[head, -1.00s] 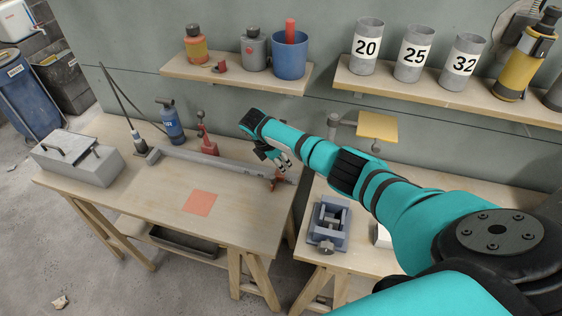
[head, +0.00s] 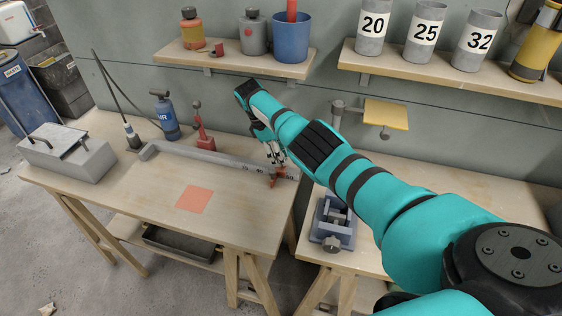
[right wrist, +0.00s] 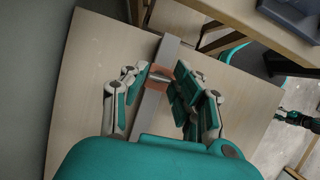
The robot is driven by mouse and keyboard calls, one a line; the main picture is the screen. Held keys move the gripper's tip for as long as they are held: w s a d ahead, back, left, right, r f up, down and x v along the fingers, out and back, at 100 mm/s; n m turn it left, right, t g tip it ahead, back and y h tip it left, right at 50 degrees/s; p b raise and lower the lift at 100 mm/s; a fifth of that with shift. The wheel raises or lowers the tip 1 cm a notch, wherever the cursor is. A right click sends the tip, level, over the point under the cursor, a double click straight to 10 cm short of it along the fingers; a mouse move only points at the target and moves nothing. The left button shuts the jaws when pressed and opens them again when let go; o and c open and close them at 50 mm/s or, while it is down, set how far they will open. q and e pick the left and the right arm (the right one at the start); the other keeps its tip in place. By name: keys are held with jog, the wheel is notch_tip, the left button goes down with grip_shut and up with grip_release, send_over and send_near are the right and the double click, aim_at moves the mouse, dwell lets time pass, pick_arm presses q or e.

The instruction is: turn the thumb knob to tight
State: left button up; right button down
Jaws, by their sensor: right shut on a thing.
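A long grey rail with length marks (head: 215,158) lies along the back of the left bench. A red stop (head: 274,182) sits on the rail near its right end; it also shows in the right wrist view (right wrist: 160,74). My right gripper (head: 276,163) reaches down onto this stop from above. In the right wrist view my right gripper (right wrist: 158,80) has its fingers on both sides of the stop. It is shut on the thumb knob, which the fingers mostly hide. I cannot read whether the knob is tight. A dark shape at the right wrist view's edge may be my left gripper (right wrist: 295,119).
A red upright tool (head: 202,130) and a blue bottle (head: 165,118) stand behind the rail. A grey box (head: 75,158) stands at the bench's left end. A blue-grey vise (head: 333,222) is on the right bench. The bench around the orange square (head: 193,199) is clear.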

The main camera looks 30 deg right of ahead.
jog(key=shift+m+b, duration=0.4)
jog(key=shift+b, duration=0.05)
jog(key=shift+r, duration=0.1)
jog(key=c, duration=1)
grip_release()
jog(key=shift+c, duration=0.2)
